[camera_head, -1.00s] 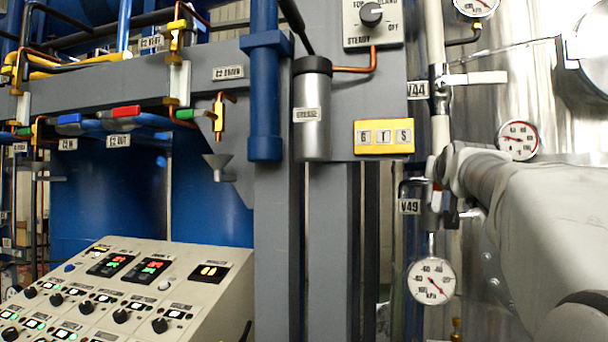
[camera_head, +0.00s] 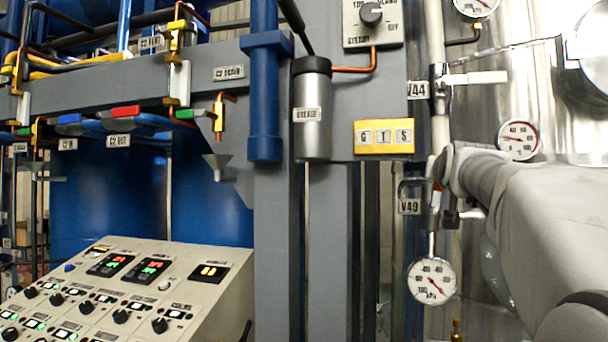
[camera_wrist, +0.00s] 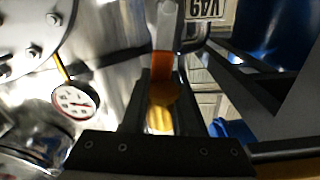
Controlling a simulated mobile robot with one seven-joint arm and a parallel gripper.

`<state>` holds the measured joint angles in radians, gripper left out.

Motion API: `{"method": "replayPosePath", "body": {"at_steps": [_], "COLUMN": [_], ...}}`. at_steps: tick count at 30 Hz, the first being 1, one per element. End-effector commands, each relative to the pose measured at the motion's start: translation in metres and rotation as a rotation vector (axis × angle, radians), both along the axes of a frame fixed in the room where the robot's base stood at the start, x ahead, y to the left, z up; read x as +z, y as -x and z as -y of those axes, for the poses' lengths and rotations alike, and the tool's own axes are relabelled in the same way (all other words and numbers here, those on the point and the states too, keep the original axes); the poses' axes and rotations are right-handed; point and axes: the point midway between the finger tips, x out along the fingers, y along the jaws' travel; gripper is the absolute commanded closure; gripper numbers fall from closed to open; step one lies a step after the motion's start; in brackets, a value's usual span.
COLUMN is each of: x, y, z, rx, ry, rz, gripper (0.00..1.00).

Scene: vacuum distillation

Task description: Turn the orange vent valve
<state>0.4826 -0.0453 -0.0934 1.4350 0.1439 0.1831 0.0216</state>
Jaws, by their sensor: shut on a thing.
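The orange vent valve handle (camera_wrist: 162,64) is in the middle of the wrist view, between the two dark fingers of my gripper (camera_wrist: 162,82). The fingers are shut on it from both sides. A white part of the valve extends above it. In the head view only a small orange spot of the handle (camera_head: 437,187) shows, beside the V49 tag (camera_head: 409,207). My wrist and arm cover much of the valve there, and my fingertips are hard to make out. The V49 tag is upside down in the wrist view (camera_wrist: 205,8).
A round gauge (camera_head: 432,282) hangs just below the valve, and another gauge (camera_head: 518,140) is at upper right. The white-handled V44 valve (camera_head: 470,78) is above. A grey post (camera_head: 330,240) stands left of the valve. A control panel (camera_head: 130,290) is at lower left.

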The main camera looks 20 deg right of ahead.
Motion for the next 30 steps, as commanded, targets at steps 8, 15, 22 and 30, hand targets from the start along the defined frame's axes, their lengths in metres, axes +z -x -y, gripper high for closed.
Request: {"method": "replayPosePath", "body": {"at_steps": [8,15,22,30], "x": [0.000,-0.004,-0.012,-0.024], "y": [0.001,0.004,0.009,0.017], "z": [0.001,0.006,0.015,0.027], "rx": [0.000,0.000,0.000,0.000], "ry": [-0.027,-0.138,-0.312,-0.532], "rz": [0.019,0.087,0.193,0.328], "gripper": [1.00,1.00,1.00,1.00]}}
